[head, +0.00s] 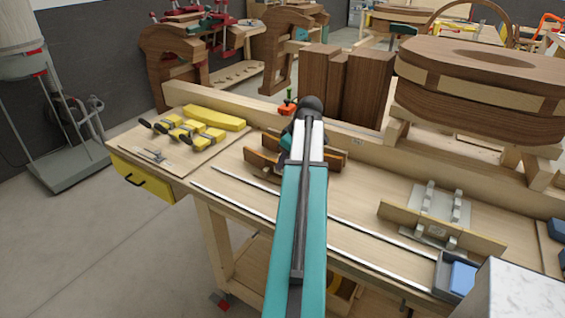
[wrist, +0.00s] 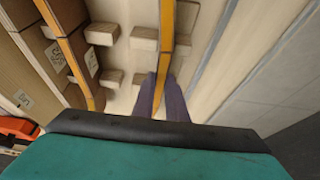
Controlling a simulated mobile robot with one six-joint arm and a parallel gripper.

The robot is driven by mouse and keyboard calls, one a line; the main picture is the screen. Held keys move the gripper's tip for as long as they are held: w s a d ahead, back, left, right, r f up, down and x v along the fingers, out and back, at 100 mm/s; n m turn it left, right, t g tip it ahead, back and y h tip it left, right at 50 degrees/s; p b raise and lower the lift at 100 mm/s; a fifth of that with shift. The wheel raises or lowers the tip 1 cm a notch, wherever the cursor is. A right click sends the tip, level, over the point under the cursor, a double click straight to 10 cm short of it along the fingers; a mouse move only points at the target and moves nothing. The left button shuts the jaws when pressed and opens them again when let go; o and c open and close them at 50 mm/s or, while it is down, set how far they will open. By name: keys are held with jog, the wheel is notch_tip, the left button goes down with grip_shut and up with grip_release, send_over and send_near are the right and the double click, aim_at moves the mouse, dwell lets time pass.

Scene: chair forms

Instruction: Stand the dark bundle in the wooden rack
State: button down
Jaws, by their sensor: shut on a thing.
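My gripper (wrist: 160,97) is shut on a thin board-like bundle (wrist: 166,45), whose narrow orange-brown edge faces the wrist camera. In the head view this bundle (head: 262,165) looks brown and upright at the bench's front side, partly behind my arm. The pale wooden rack (wrist: 145,39) has several block-like pegs, and the bundle's edge runs between two rows of them. I cannot tell whether its bottom touches the rack. Another upright brown bundle (wrist: 72,52) stands in the pegs to the left; it also shows in the head view (head: 336,156). My arm hides the fingertips in the head view.
Yellow-and-black clamps (head: 185,130) lie left of the rack. A second peg rack (head: 435,227) with a pale board is to the right. Metal rails (head: 330,222) run along the front.

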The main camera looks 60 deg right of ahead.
jog(key=c, duration=1.7)
grip_release()
jog(key=shift+r, duration=0.1)
jog(key=shift+b+v, duration=1.8)
jog(key=shift+v, duration=5)
jog(key=shift+s, duration=0.1)
